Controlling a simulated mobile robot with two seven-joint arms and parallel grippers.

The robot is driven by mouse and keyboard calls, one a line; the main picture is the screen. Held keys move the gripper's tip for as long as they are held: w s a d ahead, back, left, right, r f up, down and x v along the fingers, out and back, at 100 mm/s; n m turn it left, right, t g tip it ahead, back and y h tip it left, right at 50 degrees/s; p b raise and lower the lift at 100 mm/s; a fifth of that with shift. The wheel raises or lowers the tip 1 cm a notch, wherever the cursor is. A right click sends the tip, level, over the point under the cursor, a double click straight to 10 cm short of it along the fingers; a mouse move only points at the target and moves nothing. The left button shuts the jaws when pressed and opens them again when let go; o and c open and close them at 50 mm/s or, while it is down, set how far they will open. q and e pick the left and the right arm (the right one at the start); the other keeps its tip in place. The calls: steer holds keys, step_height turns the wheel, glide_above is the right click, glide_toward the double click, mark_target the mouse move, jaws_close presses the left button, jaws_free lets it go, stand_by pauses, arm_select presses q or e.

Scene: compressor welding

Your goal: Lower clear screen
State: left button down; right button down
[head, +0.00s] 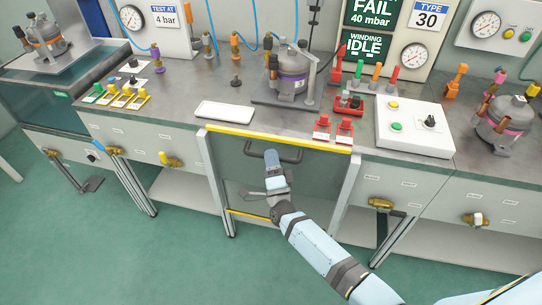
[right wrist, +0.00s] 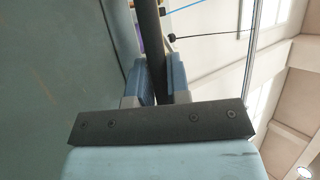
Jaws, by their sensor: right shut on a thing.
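The clear screen (head: 318,180) is an upright see-through panel between two pale posts at the front of the middle bench. A yellow strip runs along its top, about level with the bench top, and another yellow strip crosses lower down. Its dark bar handle (head: 291,158) is near the top edge. My right gripper (head: 272,160) is at this handle. In the right wrist view, the two fingers (right wrist: 160,85) are closed around the dark bar (right wrist: 150,35). The gripper hides part of the handle. My left gripper is in neither view.
Behind the screen, a compressor (head: 290,75) stands on a metal plate on the bench, beside a white tray (head: 226,113). A white control box (head: 414,127) is to the right. The green floor in front is clear.

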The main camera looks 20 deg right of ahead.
step_height(320, 180, down, 3)
steer(key=shift+r+b, duration=0.2)
steer(key=shift+b, duration=0.55)
steer(key=shift+w, duration=0.1)
steer(key=c, duration=1.3)
jaws_free()
steer(key=shift+o, duration=1)
steer(key=shift+a, duration=0.1)
